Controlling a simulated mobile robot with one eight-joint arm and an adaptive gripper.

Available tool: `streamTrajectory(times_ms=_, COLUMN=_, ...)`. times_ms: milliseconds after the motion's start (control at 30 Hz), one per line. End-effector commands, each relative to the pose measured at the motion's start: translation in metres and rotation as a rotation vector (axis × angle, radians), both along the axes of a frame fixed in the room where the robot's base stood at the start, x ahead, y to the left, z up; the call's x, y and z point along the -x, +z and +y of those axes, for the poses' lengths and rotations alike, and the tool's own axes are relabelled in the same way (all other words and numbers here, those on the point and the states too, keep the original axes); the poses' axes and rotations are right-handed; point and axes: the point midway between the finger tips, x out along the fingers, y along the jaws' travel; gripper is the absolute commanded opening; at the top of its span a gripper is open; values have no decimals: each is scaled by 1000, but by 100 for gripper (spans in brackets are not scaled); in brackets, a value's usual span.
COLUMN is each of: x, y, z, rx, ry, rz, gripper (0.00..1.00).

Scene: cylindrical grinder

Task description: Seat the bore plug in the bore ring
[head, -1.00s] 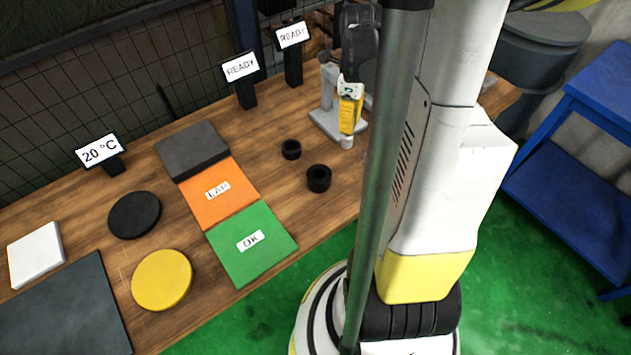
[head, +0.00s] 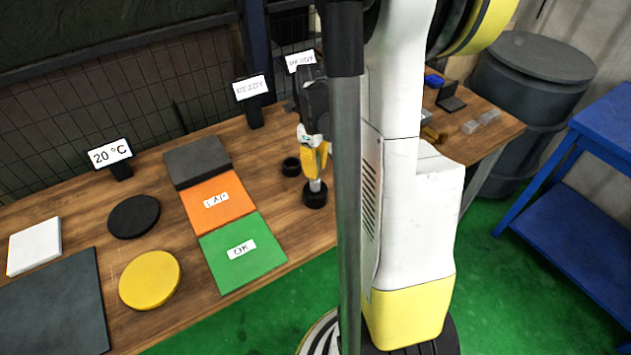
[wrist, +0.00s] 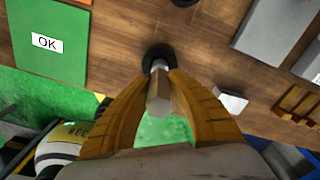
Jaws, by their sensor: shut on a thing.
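My gripper (head: 314,170) is shut on the bore plug (head: 315,186), a pale grey pin that points down. In the wrist view my yellow fingers (wrist: 161,84) close on the plug (wrist: 158,104) from both sides. A black ring (head: 315,199) stands on the table at the plug's lower end, and it also shows in the wrist view (wrist: 155,52) just beyond the fingertips. I cannot tell whether the plug's tip is inside the ring or only above it. A second, smaller black ring (head: 291,166) stands behind and to the left, clear of my gripper.
The green OK pad (head: 241,254), orange LAP pad (head: 217,204) and dark grey block (head: 197,160) lie left of the rings. Black and yellow discs (head: 150,280) lie further left. The wood between pads and rings is bare. A blue trolley (head: 575,215) stands at right.

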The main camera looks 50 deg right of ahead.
Motion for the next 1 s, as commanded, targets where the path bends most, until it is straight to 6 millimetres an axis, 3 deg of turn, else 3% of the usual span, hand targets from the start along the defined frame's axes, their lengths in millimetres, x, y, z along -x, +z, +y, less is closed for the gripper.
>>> streamTrajectory(times_ms=300, x=0, y=-41, z=0, rx=0, ry=0, rz=0, gripper=0)
streamTrajectory(times_ms=667, x=0, y=-43, z=0, rx=0, ry=0, rz=0, gripper=0)
streamTrajectory(times_ms=700, x=0, y=-43, z=0, rx=0, ry=0, rz=0, gripper=28)
streamTrajectory(times_ms=733, x=0, y=-42, z=0, rx=0, ry=0, rz=0, gripper=38)
streamTrajectory(times_ms=1000, x=0, y=-42, z=0, rx=0, ry=0, rz=0, gripper=39)
